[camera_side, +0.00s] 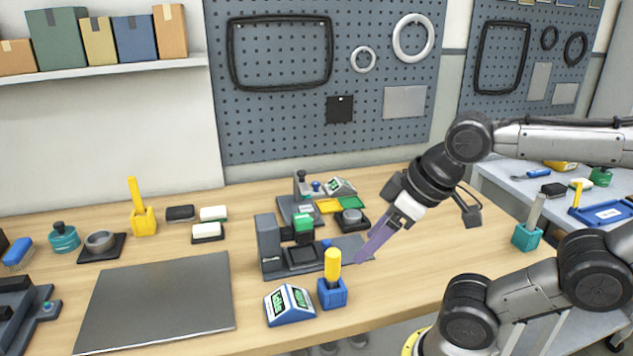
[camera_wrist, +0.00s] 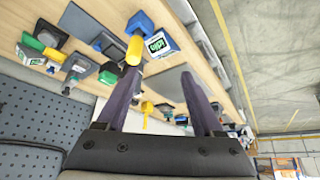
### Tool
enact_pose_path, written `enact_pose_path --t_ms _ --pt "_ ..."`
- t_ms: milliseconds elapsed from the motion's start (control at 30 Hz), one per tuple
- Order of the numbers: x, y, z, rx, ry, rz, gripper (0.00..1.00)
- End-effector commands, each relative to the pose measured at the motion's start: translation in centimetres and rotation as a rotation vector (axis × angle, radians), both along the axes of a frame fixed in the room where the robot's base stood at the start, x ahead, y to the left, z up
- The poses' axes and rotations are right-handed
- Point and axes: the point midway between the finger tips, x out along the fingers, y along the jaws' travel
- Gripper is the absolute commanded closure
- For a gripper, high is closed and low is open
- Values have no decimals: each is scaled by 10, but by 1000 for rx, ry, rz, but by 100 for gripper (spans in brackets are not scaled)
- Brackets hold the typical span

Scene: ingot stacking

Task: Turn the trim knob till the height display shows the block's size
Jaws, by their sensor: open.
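A blue display box (camera_side: 290,304) with green screens stands near the table's front edge; I cannot read its figures reliably. It also shows in the wrist view (camera_wrist: 158,43). A dark grey press (camera_side: 268,244) stands behind it, with a green block (camera_side: 303,224) at its head. A small blue knob (camera_side: 326,244) shows at the press's right side, partly hidden by a yellow handle; I cannot tell whether it is the trim knob. My gripper (camera_side: 362,258) is empty above the right end of the press's base, apart from the knob. In the wrist view its fingers (camera_wrist: 160,73) are spread.
A blue holder (camera_side: 332,293) with an upright yellow handle (camera_side: 332,263) stands right of the display box, close to my gripper. A second, smaller station (camera_side: 297,208) with green and yellow trays is behind. A dark mat (camera_side: 158,303) lies bare at left.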

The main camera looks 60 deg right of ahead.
Motion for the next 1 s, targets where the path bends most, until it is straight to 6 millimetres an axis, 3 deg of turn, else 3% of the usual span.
enact_pose_path --t_ms 267,500,633,767,1000 --pt "74 -10 83 -24 -100 18 31" --pt "164 -56 127 -45 -111 -55 31" --pt "213 -96 134 -51 -102 -109 31" --pt "255 -146 128 -54 -84 -171 31" --pt "310 -258 84 -40 -33 -304 31"
